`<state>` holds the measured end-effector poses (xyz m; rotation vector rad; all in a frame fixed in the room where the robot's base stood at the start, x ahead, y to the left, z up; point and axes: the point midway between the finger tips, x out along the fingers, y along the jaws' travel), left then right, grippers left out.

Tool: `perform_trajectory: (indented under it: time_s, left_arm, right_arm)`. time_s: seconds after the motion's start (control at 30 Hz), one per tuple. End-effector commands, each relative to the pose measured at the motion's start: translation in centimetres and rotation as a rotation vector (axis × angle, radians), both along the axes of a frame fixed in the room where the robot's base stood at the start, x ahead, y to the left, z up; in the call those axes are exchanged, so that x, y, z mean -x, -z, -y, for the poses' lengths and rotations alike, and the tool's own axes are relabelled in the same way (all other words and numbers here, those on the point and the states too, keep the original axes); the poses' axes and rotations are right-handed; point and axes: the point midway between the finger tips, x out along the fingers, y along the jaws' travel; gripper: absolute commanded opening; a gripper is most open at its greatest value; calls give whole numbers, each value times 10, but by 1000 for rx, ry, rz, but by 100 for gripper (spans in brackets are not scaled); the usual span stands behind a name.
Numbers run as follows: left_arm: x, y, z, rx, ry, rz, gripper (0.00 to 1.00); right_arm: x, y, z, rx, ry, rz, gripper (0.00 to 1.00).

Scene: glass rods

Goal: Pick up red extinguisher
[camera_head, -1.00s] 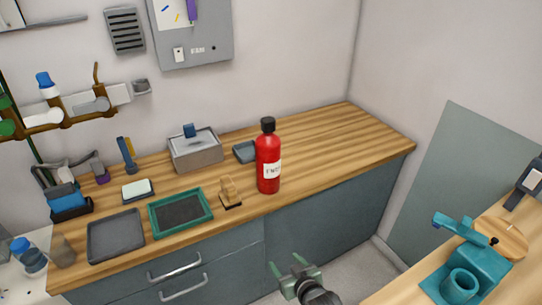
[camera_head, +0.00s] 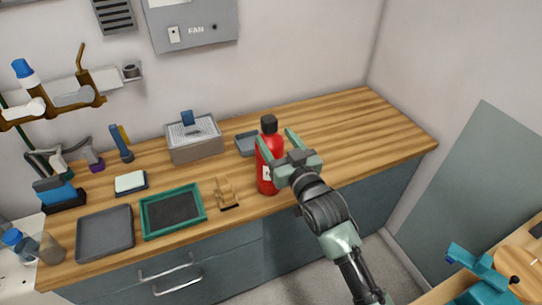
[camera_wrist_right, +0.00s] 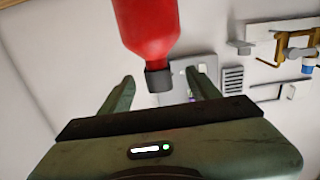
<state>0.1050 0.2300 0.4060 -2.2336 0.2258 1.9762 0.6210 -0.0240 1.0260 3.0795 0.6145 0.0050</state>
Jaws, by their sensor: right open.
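The red extinguisher (camera_head: 266,178), a red bottle with a black cap and a white label, stands upright on the wooden counter near its front edge. My right gripper (camera_head: 277,144) is open at its upper part in the head view, with a finger on each side of it. My arm and gripper hide part of its right side and label. In the right wrist view the red extinguisher (camera_wrist_right: 147,25) appears upside down between the open fingers of the right gripper (camera_wrist_right: 160,88). Whether a finger touches it I cannot tell. My left gripper is not in view.
The wooden counter (camera_head: 345,125) is clear to the right of the extinguisher. To its left are a small wooden stand (camera_head: 226,193), a green-rimmed tray (camera_head: 172,212), a grey tray (camera_head: 105,232) and a grey box (camera_head: 194,140). A small dark tray (camera_head: 247,143) sits behind it.

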Motion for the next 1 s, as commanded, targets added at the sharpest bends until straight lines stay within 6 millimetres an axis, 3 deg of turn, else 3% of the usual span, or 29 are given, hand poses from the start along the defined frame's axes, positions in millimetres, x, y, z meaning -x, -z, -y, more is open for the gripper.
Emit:
perform_trajectory:
  time_s: [0.03,0.1,0.2,0.33,0.5,0.67,0.7,0.9,1.0]
  left_arm:
    - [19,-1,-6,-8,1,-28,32]
    - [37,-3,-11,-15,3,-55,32]
    - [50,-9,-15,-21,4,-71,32]
    - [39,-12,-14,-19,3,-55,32]
    - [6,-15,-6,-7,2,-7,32]
    - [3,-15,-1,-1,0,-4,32]
    - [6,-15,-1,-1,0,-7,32]
    - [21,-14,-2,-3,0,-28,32]
    - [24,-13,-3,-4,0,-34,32]
  right_arm:
    - [-6,-2,-2,0,0,0,62]
    - [-13,-2,-5,1,1,-1,62]
    - [-27,-2,-10,2,1,-1,62]
    - [-43,0,-16,1,1,-1,62]
    - [-51,1,-20,1,0,-1,62]
    - [-51,1,-20,0,0,-1,62]
    - [-51,1,-20,0,0,-1,59]
    - [-51,1,-20,1,1,-1,3]
    - [-51,1,-20,1,1,-2,0]
